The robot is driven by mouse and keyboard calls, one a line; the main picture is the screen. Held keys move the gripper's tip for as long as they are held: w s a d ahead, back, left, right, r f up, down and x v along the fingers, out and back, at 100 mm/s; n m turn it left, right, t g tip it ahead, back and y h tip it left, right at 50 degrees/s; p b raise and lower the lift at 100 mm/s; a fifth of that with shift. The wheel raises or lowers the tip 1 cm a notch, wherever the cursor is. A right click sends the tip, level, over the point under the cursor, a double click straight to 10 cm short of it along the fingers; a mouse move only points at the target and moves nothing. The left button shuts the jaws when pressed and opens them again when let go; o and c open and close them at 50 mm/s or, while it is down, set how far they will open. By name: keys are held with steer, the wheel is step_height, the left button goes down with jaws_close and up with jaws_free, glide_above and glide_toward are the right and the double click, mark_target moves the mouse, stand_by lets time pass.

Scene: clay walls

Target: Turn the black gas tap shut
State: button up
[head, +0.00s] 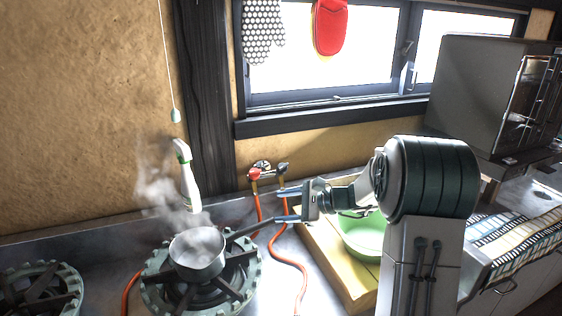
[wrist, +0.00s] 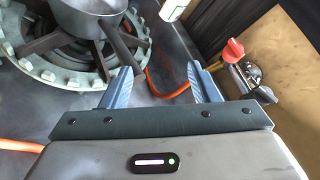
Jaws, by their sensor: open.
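The black gas tap (head: 282,168) sits on the wall fitting under the window, just right of the red tap (head: 255,173). An orange hose hangs below it. My gripper (head: 278,206) is open and empty, pointing left in front of and below the taps, apart from them. In the wrist view my gripper (wrist: 160,75) shows both fingers spread with nothing between them. The red tap (wrist: 232,50) shows there beyond the right finger.
A steaming pot (head: 198,252) stands on the gas burner (head: 160,285), its handle reaching toward my gripper. A white and green bottle (head: 187,178) is behind it. Orange hoses (head: 290,262) cross the counter. A green bowl (head: 362,238) is on a wooden board (head: 330,257) at right.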

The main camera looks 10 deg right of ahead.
mark_target(285, 169)
steer(key=w+d+m+t+p, duration=0.2)
steer(key=w+d+m+t, duration=0.55)
steer(key=w+d, duration=0.3)
steer(key=p+x, duration=0.1)
steer(key=x, duration=0.7)
steer(key=p+x, duration=0.1)
steer(key=x, duration=0.4)
steer(key=shift+w+d+f+p, duration=0.2)
steer(key=shift+w+f+p, duration=0.05)
steer(key=shift+p, duration=0.1)
steer(key=c, duration=0.9)
